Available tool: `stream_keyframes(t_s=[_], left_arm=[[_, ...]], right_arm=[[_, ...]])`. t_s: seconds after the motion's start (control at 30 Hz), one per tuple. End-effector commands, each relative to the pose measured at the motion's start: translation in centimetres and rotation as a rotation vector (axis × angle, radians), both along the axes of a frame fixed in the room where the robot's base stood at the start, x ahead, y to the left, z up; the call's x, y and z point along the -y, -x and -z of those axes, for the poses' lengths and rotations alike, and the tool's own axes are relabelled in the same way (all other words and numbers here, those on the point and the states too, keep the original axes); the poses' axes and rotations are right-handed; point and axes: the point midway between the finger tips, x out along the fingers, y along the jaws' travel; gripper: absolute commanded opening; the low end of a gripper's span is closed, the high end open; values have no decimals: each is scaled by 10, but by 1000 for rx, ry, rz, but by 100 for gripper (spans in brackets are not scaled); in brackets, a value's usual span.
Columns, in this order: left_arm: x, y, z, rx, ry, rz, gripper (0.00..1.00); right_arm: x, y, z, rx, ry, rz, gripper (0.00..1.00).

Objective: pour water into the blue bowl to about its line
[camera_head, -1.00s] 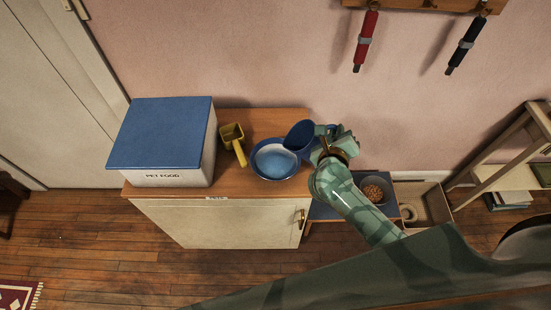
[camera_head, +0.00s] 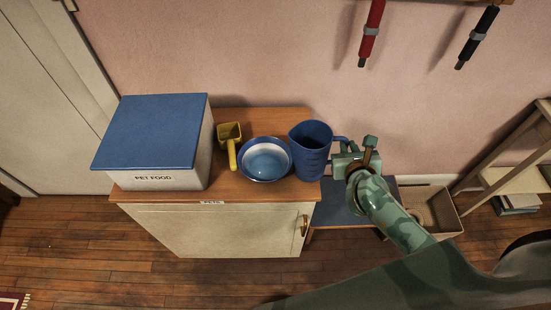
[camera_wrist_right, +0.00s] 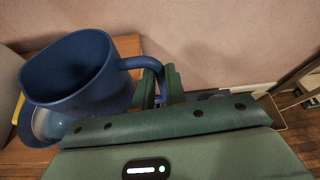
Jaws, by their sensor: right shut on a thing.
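The blue bowl (camera_head: 264,160) stands on the cabinet top, with a blue rim and a white inner wall. Light blue water lies in it; I cannot make out how it meets the line. A blue jug (camera_head: 311,158) is upright just right of the bowl, near the cabinet's right edge; I cannot tell if its base touches the top. My right gripper (camera_head: 343,152) is shut on the jug's handle, which also shows in the right wrist view (camera_wrist_right: 134,62). There the jug (camera_wrist_right: 85,85) partly hides the bowl (camera_wrist_right: 48,124). My left gripper is out of view.
A yellow scoop (camera_head: 230,140) lies left of the bowl, beside a blue-lidded pet food box (camera_head: 155,181). The cabinet (camera_head: 225,230) ends just right of the jug. A lower blue-topped stand (camera_head: 338,211) and a beige tray (camera_head: 433,205) are beyond it, partly behind my right arm.

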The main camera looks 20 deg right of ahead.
Motion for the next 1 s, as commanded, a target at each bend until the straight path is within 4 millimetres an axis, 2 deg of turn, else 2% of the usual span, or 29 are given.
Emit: stream_keyframes(t_s=[0.03, 0.1, 0.43, 0.83, 1.0], left_arm=[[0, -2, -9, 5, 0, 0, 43], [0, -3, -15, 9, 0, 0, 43], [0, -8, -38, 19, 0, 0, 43], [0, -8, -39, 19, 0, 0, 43], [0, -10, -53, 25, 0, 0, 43]], right_arm=[[6, 2, -10, 0, 7, 1, 0], [13, 3, -16, 1, 10, 0, 0], [39, 11, -38, 5, 8, 2, 0], [42, 11, -39, 5, 7, 1, 0], [42, 11, -53, 8, 7, 1, 0]])
